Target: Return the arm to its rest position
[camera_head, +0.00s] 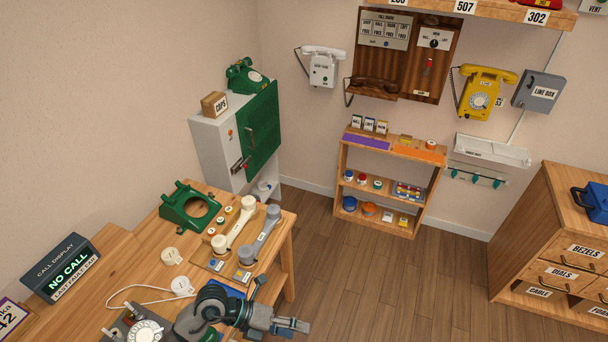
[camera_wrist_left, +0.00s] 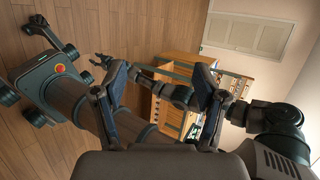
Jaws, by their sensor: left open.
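My left forearm lies low over the bench's near edge, close to a grey dial phone (camera_head: 146,331). A small dark claw shape in the left wrist view (camera_wrist_left: 102,60) may be my right gripper; it is too small to read.
On the bench are a green phone shell (camera_head: 189,207), a white handset (camera_head: 233,227), a grey handset (camera_head: 262,237) and a call display (camera_head: 62,268) reading NO CALL. A shelf (camera_head: 339,177) and a drawer cabinet (camera_head: 545,220) stand beyond. The floor (camera_head: 370,280) between is clear.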

